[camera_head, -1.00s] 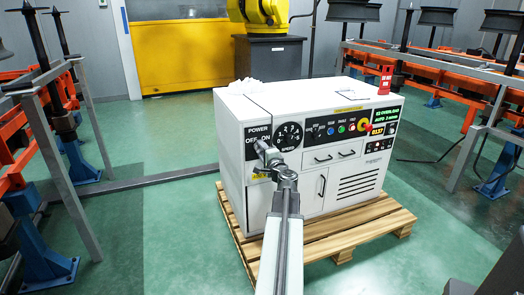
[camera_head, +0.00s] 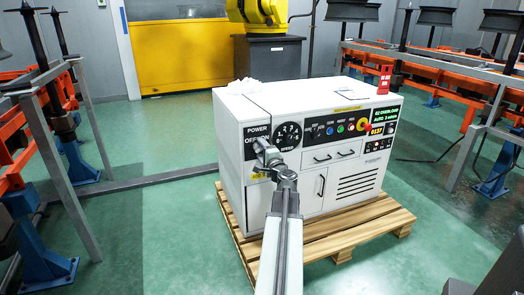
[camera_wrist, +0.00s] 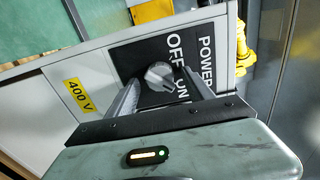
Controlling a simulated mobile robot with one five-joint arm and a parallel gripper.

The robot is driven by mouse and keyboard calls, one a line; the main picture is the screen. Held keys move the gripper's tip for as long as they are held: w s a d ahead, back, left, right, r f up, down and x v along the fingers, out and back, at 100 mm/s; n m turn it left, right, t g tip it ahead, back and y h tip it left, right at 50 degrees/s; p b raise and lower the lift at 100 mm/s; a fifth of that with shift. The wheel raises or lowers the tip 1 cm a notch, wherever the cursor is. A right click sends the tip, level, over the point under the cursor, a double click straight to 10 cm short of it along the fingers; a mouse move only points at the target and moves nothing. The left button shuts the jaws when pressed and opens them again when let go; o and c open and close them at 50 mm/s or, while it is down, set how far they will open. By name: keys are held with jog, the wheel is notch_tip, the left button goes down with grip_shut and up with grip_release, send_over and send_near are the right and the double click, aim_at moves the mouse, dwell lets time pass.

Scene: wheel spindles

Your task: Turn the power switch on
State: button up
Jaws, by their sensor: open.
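The power switch (camera_wrist: 160,76) is a round grey knob on a black panel (camera_wrist: 142,53) marked POWER, OFF and ON, on the front of a white control cabinet (camera_head: 285,190). In the wrist view my gripper (camera_wrist: 162,80) is open, with one finger on each side of the knob. I cannot tell whether the fingers touch it. The knob's pointer direction is not clear. In the head view my gripper (camera_head: 262,146) is at the POWER panel (camera_head: 256,133) and hides the knob.
The cabinet stands on a wooden pallet (camera_head: 335,243). A speed dial (camera_head: 288,136) lies just right of the switch, with buttons and a red display farther right. A yellow 400 V label (camera_wrist: 78,97) is beside the panel. Metal racks (camera_head: 60,150) stand left and right.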

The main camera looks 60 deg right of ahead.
jog(key=v, duration=0.8)
